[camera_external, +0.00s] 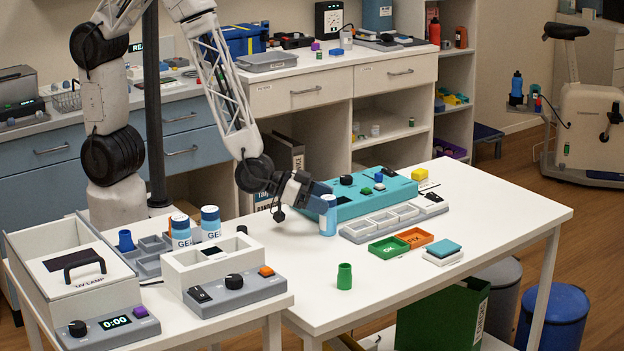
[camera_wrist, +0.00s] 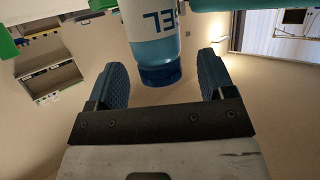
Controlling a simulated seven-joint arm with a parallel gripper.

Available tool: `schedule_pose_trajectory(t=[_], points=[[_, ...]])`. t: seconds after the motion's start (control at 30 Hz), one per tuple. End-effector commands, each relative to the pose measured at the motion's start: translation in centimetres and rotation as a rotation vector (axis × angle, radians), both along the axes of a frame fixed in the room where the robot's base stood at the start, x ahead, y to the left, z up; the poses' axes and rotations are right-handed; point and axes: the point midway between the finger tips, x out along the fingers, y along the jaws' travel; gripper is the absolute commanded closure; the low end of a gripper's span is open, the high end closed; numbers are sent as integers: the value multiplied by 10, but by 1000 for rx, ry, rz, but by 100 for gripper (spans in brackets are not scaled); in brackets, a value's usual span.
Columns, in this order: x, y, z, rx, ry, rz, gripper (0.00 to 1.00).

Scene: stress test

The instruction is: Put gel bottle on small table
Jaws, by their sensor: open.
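A gel bottle (camera_external: 327,216) with a light blue and white body stands upright on the large white table, beside a teal device. In the wrist view the gel bottle (camera_wrist: 153,38) shows a "GEL" label and a dark blue cap, upside down in the picture. My gripper (camera_external: 316,194) is open at the bottle; in the wrist view its two blue fingers (camera_wrist: 162,76) are spread, with the cap between them and gaps on both sides. Two more gel bottles (camera_external: 181,232), (camera_external: 210,223) stand on the smaller white table (camera_external: 165,303) at the left.
The smaller table also bears a UV lamp box (camera_external: 75,270), a white block device (camera_external: 215,265) and grey trays. Near my gripper are the teal device (camera_external: 360,200), green bin (camera_external: 388,249), orange bin (camera_external: 415,238) and green cup (camera_external: 345,276). The large table's right side is clear.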

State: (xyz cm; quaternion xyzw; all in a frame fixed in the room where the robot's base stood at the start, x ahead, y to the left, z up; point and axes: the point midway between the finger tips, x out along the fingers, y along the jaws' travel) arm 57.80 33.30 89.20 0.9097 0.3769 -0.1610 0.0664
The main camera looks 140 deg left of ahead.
Motion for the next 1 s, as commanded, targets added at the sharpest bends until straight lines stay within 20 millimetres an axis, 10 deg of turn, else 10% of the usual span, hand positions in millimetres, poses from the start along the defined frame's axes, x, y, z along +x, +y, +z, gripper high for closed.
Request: schedule_pose_trajectory(t=[0.87, 1.0], points=[[12, 12, -6, 0, 0, 0, 24], [12, 12, -6, 0, 0, 0, 44]])
